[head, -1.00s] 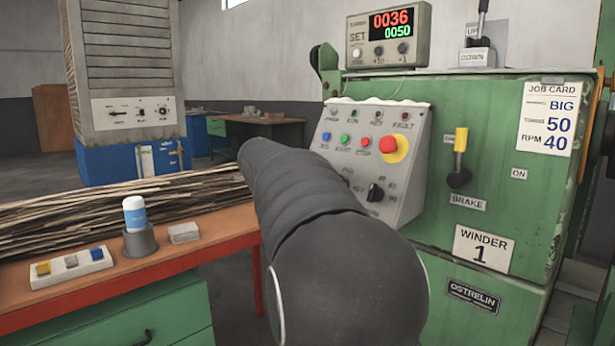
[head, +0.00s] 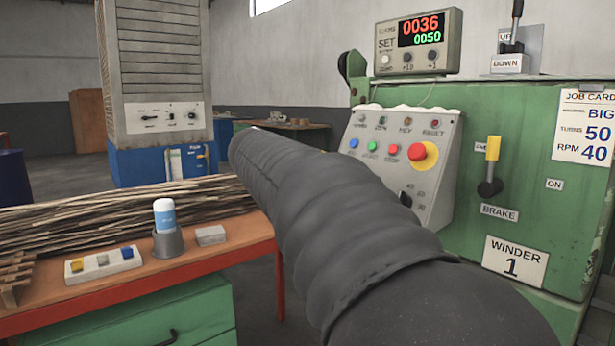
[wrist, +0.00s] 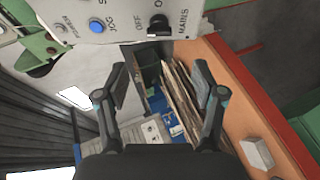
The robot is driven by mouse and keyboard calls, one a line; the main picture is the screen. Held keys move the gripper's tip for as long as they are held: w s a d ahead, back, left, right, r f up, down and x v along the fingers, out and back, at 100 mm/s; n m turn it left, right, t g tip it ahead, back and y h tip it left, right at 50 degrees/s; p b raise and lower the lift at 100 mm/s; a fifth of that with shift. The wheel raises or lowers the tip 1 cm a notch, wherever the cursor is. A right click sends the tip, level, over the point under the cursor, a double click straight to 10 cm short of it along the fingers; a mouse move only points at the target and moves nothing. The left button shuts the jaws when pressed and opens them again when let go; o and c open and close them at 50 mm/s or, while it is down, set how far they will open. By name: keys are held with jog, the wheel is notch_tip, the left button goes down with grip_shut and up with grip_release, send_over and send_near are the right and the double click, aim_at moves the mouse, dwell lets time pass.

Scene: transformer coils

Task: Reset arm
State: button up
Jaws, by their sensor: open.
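My gripper (wrist: 160,92) is open and empty in the wrist view, its two fingers spread apart. Beyond the fingers are the stacked strips on the orange bench and the blue base of the grey cabinet. In the head view my dark sleeved arm crosses the middle, and the gripper itself is hidden there. The green winder (head: 530,130) stands at the right. Its sloped control panel (head: 437,190) is partly covered by my arm. The panel's lower edge with a blue JOG button and a MAINS knob also shows at the top of the wrist view (wrist: 125,30).
A grey cabinet (head: 160,60) stands behind. Open floor shows at far left.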

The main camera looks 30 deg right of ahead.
jog(key=s+a+f+m+g+y, duration=0.1)
jog(key=s+a+f+y, duration=0.15)
jog(key=f, duration=0.45)
jog(key=s+a+f+m+y, duration=0.1)
jog(key=s+a+f+y, duration=0.2)
jog(key=f, duration=0.5)
jog(key=s+a+f+m+y, duration=0.1)
jog(key=s+a+f+y, duration=0.2)
jog(key=s+a+f, duration=0.3)
jog(key=s+a+f+m+y, duration=0.1)
jog(key=s+a+f+y, duration=0.2)
jog(key=s+a, duration=1)
notch_tip(320, 180, down, 4)
jog(key=shift+a+r+y, duration=0.25)
jog(key=shift+a+y, duration=0.1)
jog(key=shift+a, duration=0.65)
